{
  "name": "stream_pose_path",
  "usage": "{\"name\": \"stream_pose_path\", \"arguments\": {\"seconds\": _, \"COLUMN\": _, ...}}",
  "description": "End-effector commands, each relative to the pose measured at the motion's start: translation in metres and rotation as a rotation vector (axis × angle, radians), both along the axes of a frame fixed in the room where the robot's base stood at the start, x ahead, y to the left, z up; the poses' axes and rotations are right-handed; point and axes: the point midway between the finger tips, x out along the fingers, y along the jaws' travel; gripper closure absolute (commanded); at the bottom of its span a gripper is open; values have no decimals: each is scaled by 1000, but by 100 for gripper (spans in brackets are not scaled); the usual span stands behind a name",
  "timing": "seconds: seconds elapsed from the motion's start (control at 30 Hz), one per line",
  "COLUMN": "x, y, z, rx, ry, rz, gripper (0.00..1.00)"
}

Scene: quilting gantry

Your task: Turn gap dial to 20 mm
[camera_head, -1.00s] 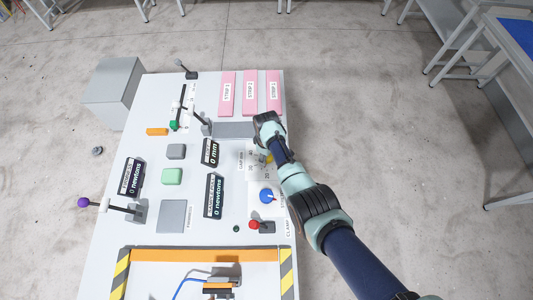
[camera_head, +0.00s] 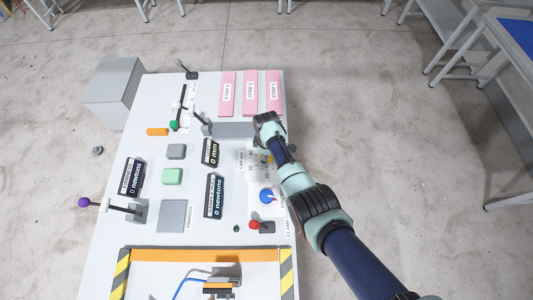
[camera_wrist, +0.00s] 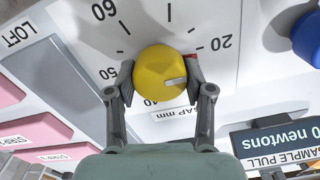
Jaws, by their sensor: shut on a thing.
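The yellow gap dial (camera_wrist: 160,70) sits on a white panel marked "GAP mm" in the wrist view. My gripper (camera_wrist: 158,80) is shut on it, one finger on each side. The dial's pale pointer mark points right, a little below the red mark (camera_wrist: 190,57) near the "20" label (camera_wrist: 222,42). Another number below the dial is partly hidden. In the head view the yellow dial (camera_head: 269,158) shows only partly beside my arm, and my fingertips are hidden. The gap display (camera_head: 211,153) reads "0 mm".
A blue knob (camera_head: 268,196) stands close by, with a red-knobbed lever (camera_head: 254,225) below it in the head view. Pink strips (camera_head: 250,92) lie at the table's far end. Two displays (camera_head: 215,196) (camera_head: 132,177) read "0 newtons".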

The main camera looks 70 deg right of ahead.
Motion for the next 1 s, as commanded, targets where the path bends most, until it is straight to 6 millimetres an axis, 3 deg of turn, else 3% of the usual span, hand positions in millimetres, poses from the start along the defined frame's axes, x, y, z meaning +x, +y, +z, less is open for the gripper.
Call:
{"name": "stream_pose_path", "arguments": {"seconds": 0.03, "x": 0, "y": -1, "z": 1, "rx": 0, "ry": 0, "rz": -1, "gripper": 45}}
{"name": "stream_pose_path", "arguments": {"seconds": 0.17, "x": 0, "y": 0, "z": 1, "rx": 0, "ry": 0, "rz": -1, "gripper": 23}}
{"name": "stream_pose_path", "arguments": {"seconds": 0.57, "x": 1, "y": -1, "z": 7, "rx": -2, "ry": -1, "rz": -1, "gripper": 23}}
{"name": "stream_pose_path", "arguments": {"seconds": 0.67, "x": 0, "y": -1, "z": 23, "rx": -4, "ry": -3, "rz": -1, "gripper": 23}}
{"name": "stream_pose_path", "arguments": {"seconds": 1.0, "x": 1, "y": -1, "z": 104, "rx": -4, "ry": -3, "rz": -1, "gripper": 23}}
